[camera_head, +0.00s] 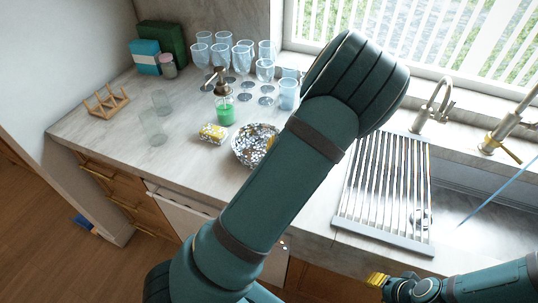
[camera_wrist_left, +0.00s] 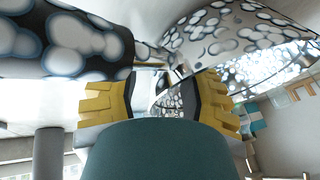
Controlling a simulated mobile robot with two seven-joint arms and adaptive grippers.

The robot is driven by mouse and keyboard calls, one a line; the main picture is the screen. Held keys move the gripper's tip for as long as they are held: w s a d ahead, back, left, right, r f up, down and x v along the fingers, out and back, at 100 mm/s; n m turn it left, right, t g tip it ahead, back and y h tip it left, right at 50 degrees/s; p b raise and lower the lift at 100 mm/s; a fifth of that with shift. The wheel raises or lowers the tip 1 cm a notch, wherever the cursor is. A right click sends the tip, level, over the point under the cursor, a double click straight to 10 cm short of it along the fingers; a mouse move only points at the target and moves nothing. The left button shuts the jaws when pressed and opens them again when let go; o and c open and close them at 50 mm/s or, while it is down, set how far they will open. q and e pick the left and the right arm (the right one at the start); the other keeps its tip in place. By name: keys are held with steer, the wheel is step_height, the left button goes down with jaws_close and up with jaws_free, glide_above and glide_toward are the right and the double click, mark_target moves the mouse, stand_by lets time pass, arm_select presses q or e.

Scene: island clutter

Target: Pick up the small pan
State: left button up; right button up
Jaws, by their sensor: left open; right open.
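My right gripper (camera_head: 377,281) shows only partly at the lower right, low in front of the counter, holding nothing visible.
Several glasses (camera_head: 222,55) stand at the back. A green soap bottle (camera_head: 224,112), a yellow sponge pack (camera_head: 213,133) and a wooden rack (camera_head: 106,101) are on the counter (camera_head: 110,140). A slatted drying rack (camera_head: 385,185) lies beside the faucet (camera_head: 434,105) and sink.

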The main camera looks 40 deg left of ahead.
arm_select(q)
jaws_close()
steer(key=shift+r, duration=0.1)
stand_by(0.3)
step_height(320, 180, up, 10)
steer(key=p, duration=0.1)
stand_by(0.4)
